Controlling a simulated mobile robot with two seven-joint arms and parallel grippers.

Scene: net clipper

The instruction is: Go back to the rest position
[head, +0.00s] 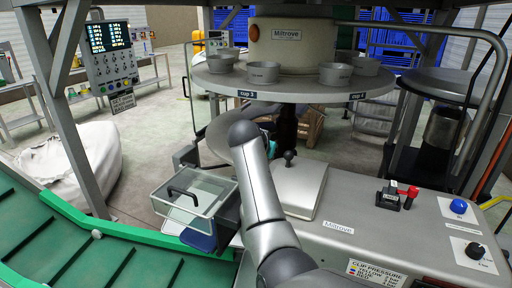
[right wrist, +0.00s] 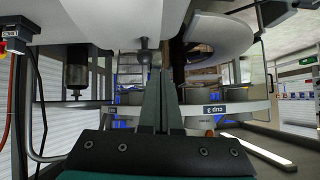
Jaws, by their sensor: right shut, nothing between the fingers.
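My right arm rises from the bottom middle of the head view, over the machine's console (head: 345,225). Its hand is mostly hidden behind its own forearm there. In the right wrist view my right gripper (right wrist: 161,75) is shut and empty, its two fingers side by side. A lever with a round dark knob (head: 289,155) stands just right of the arm in the head view. The knob also shows in the right wrist view (right wrist: 143,44), close beside the fingertips in the picture; I cannot tell whether they touch. My left gripper is not in view.
A round turntable (head: 225,82) with several grey cups stands ahead. A clear-lidded box (head: 205,190) and a green conveyor (head: 95,250) lie left. A red-handled part (head: 408,191), blue button (head: 459,206) and black dial (head: 474,251) sit on the console's right. A control panel (head: 110,55) hangs upper left.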

